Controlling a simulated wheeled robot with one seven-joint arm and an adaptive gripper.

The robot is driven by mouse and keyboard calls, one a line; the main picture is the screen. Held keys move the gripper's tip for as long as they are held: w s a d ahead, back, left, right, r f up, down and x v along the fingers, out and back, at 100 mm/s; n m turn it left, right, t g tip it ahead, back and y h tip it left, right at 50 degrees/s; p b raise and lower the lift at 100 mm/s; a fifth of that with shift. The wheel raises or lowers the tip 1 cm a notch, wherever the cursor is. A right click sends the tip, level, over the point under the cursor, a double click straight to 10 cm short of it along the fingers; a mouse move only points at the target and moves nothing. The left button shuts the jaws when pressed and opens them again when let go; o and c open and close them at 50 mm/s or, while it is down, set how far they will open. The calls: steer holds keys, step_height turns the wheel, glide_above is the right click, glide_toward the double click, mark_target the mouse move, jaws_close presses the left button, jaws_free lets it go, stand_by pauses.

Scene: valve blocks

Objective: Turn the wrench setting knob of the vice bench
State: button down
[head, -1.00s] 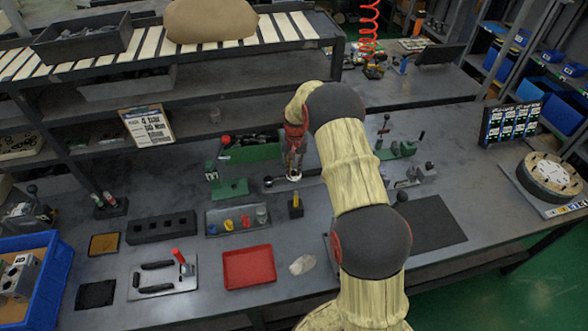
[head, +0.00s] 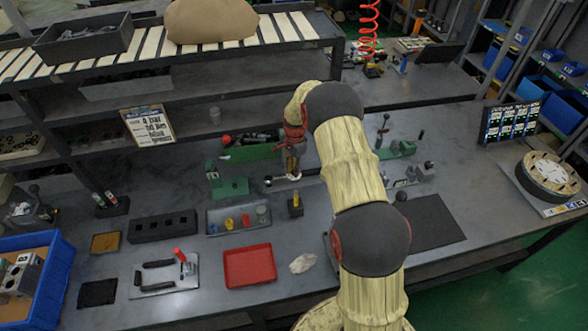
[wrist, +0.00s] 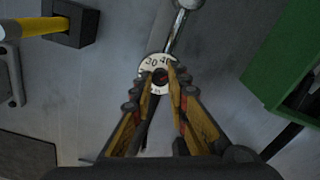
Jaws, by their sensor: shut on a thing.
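The wrench (wrist: 178,35) lies on the bench as a metal bar with a round shiny head at the top of the wrist view. At its near end is the setting knob with a pale dial ring (wrist: 147,67) marked with numbers, of which 30 and 40 show. My gripper (wrist: 161,74) is shut on the knob's dark and red middle, and its fingers hide part of the ring. In the head view my gripper (head: 294,160) points down at the wrench (head: 270,182), and the knob shows as a small pale spot below it.
A yellow-handled tool (wrist: 38,25) stands in a black block at the upper left of the wrist view. A green box (wrist: 283,70) stands close on the right. A red tray (head: 249,266) and a tray of small coloured parts (head: 211,228) lie nearer on the bench.

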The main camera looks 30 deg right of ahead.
steer(key=shift+m, duration=0.7)
steer(key=c, duration=1.8)
jaws_free()
steer(key=shift+o, duration=0.4)
step_height(320, 180, up, 12)
steer(key=shift+s, duration=0.1)
